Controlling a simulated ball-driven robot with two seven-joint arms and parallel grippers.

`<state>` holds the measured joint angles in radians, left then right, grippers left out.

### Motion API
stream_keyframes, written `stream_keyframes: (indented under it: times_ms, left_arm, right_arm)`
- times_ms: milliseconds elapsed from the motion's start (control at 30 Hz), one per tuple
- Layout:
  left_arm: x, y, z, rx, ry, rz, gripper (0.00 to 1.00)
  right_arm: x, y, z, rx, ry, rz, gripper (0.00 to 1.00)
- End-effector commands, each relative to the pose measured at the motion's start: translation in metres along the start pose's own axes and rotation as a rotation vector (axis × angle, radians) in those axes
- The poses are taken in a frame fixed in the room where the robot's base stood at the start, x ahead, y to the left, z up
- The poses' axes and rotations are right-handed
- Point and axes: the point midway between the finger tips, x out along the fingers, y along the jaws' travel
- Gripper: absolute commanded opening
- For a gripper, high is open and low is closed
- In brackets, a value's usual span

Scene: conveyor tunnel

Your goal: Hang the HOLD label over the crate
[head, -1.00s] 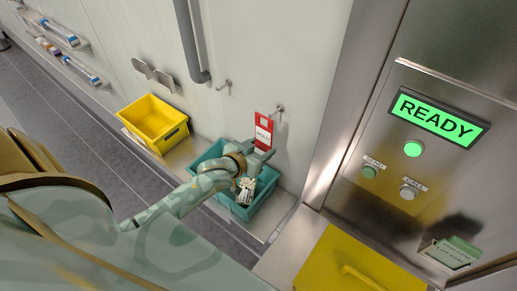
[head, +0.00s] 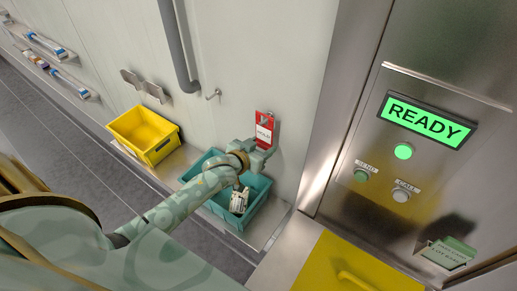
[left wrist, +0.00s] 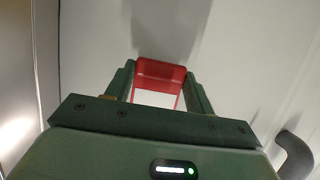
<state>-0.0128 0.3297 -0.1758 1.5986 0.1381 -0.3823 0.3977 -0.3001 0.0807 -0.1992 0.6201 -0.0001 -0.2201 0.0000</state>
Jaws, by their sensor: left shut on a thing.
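The red and white HOLD label (head: 265,127) is upright close to the wall, above the back of the teal crate (head: 262,187). My left gripper (head: 262,146) is shut on its lower part. In the left wrist view, the label's red top (left wrist: 160,70) sticks out between the fingers of my left gripper (left wrist: 160,96), facing the pale wall. The hook behind the label is hidden, and I cannot tell whether the label is on it. The crate holds a whitish item (head: 239,200). My right gripper is not in view.
A bare wall hook (head: 213,94) is left of the label, below a grey pipe (head: 177,50). A yellow crate (head: 145,135) stands left of the teal one. A steel panel with a green READY screen (head: 428,118) is at the right, above a yellow cover (head: 350,268).

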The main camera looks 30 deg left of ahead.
Motion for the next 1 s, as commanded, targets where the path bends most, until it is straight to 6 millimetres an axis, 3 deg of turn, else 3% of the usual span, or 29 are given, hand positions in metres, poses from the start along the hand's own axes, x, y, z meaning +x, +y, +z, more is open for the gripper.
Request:
stream_keyframes:
  times_ms: [1000]
  left_arm:
    - [0.005, 0.000, 0.011, 0.000, 0.000, 0.000, 0.13]
  right_arm:
    - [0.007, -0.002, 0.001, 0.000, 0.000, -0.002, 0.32]
